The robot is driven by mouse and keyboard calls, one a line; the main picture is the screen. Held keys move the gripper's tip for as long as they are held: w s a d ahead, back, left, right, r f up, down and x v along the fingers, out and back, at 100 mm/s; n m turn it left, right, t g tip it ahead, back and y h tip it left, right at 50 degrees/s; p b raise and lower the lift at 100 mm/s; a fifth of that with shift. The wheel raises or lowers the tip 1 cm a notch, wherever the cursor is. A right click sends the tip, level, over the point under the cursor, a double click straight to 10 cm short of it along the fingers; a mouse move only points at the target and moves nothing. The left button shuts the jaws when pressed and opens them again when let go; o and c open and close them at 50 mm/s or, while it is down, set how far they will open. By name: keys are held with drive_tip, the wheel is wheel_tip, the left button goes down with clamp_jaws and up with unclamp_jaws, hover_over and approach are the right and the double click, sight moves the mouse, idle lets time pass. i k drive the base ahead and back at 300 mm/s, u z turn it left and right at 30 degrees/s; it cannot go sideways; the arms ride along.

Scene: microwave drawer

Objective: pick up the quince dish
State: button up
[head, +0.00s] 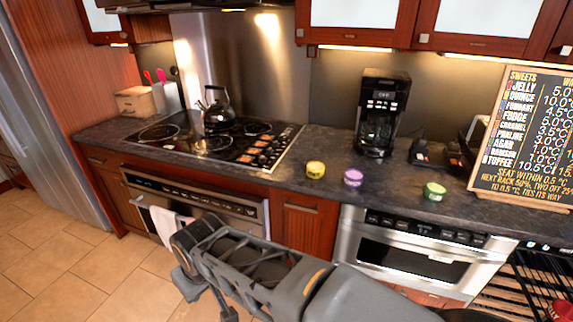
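Three small round dishes stand apart on the dark counter: a yellow one (316,170), a purple one (353,177) and a green one (434,191). No readable name shows on any of them, so I cannot tell from their surfaces which is the quince dish. A chalkboard (527,140) at the right lists sweets, with a line that seems to read "Quince" and small coloured marks beside the names. My arm crosses the lower foreground, in front of the counter. My gripper (207,296) seems to be at its left end, low and away from the dishes. Its fingers are unclear.
A cooktop (222,138) with a kettle (217,110) is left of the dishes. A coffee maker (381,112) stands behind them. Below are an oven with a towel (172,225) and a closed microwave drawer (420,255). A dark wire rack (525,290) is at lower right.

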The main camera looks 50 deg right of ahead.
sight(314, 170)
drive_tip(key=z, duration=0.15)
drive_tip(key=i, duration=0.8)
drive_tip(key=z, duration=0.9)
drive_tip(key=i, duration=0.65)
drive_tip(key=z, duration=0.5)
